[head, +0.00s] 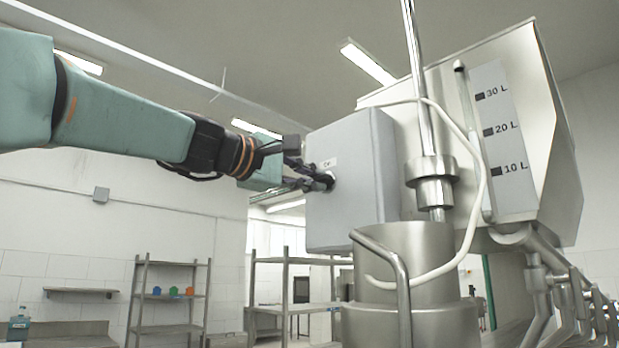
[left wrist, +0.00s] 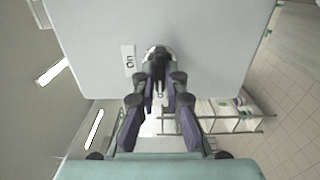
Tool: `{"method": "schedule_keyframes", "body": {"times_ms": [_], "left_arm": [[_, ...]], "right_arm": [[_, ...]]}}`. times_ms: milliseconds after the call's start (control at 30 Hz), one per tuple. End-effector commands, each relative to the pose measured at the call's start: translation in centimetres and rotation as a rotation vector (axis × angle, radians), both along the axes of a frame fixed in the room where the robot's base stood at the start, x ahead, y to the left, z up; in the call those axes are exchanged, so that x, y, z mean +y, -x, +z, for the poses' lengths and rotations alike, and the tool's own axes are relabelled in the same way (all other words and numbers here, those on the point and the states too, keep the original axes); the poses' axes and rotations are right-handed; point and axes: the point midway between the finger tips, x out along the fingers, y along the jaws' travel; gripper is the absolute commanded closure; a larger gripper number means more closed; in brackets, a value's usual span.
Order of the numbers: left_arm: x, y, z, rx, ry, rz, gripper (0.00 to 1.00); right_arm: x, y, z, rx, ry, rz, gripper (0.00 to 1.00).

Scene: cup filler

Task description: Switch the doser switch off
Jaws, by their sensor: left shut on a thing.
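The doser switch is a small round knob (left wrist: 158,52) on the front of the grey control box (head: 346,215). It also shows partly in the head view, at the fingertips. A small white label (left wrist: 128,60) beside it reads "On". My left gripper (head: 318,178) reaches in from the left and is at the box face. In the left wrist view its two fingers (left wrist: 160,82) are closed around the knob, which they partly cover. Which way the knob is turned is hard to tell. My right gripper is not in view.
The box is mounted beside a steel hopper (head: 545,130) with litre marks. A white cable (head: 480,190) loops from the box past a vertical rod. A steel cylinder with a bent handle (head: 398,270) stands below. Shelves (head: 170,300) are far behind.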

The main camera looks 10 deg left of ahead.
Motion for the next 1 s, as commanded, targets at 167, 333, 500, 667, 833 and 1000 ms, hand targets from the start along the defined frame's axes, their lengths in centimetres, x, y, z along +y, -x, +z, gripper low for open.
{"method": "schedule_keyframes", "body": {"times_ms": [167, 333, 500, 667, 833, 1000], "left_arm": [[0.0, 0.0, 0.2, -0.002, 0.005, 0.001, 0.85], [0.0, 0.0, 0.1, -0.002, 0.002, 0.001, 0.71], [0.0, 0.0, 0.1, -0.001, 0.002, 0.001, 0.66], [0.0, 0.0, 0.0, -0.001, 0.0, 0.0, 0.66], [0.0, 0.0, -0.1, -0.043, -0.063, 0.0, 0.66], [0.0, 0.0, -0.1, -0.155, -0.231, 0.001, 0.66]], "right_arm": [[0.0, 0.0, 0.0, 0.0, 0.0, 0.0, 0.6], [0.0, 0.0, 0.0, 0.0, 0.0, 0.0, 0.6], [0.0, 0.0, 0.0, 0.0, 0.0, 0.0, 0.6], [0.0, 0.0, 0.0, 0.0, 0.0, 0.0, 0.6], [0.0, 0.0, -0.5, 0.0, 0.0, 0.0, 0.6], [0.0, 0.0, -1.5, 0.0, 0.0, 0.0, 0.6]]}}
